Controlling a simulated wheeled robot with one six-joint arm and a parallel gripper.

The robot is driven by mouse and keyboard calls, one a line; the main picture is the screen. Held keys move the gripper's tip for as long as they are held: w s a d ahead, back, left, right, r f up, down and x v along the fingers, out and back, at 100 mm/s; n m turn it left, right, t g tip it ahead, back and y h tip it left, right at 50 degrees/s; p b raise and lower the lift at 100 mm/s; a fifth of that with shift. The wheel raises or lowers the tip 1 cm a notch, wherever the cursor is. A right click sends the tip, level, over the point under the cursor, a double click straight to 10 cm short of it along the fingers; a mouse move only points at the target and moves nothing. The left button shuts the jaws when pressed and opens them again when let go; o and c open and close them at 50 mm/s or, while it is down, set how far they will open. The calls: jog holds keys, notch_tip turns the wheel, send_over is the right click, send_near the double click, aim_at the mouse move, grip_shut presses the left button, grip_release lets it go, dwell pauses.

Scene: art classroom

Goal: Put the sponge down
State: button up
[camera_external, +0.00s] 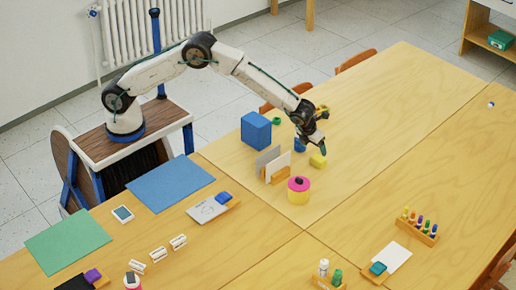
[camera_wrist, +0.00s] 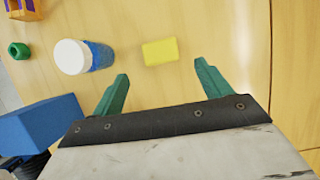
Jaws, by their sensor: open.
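A yellow block that looks like the sponge (camera_external: 318,160) lies on the wooden table, just below my gripper (camera_external: 320,146). In the wrist view the sponge (camera_wrist: 160,51) lies flat, a little beyond the two green fingertips and roughly centred between them. My gripper (camera_wrist: 161,71) is open, with nothing between its fingers. The fingers look apart from the sponge. Its exact height above the table is hard to tell.
A blue jar with a white lid (camera_wrist: 84,57) stands left of the sponge. A blue box (camera_external: 256,131), a wooden letter holder (camera_external: 280,172) and a pink-and-yellow pot (camera_external: 299,190) stand nearby. The table (camera_external: 390,130) is clear to the right.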

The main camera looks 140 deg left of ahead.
jog(key=shift+v, duration=1.4)
jog(key=s+d+r+n+t+h, duration=0.1)
jog(key=s+d+r+n, duration=0.4)
jog(key=d+r, duration=0.65)
jog(key=s+d+r+n, duration=0.3)
jog(key=s+d+r, duration=0.4)
jog(key=d+r, duration=0.45)
jog(key=s+d+n+h, duration=0.1)
jog(key=s+d+n, duration=0.2)
jog(key=s+d, duration=0.4)
jog(key=s+d+f+n+h, duration=0.1)
jog(key=s+d+n, duration=0.2)
jog(key=s+d, duration=0.5)
jog(key=s+d+f+n+h, duration=0.1)
jog(key=s+d+n, duration=0.3)
jog(key=s, duration=1.3)
jog(key=d, duration=0.4)
jog(key=shift+s, duration=0.15)
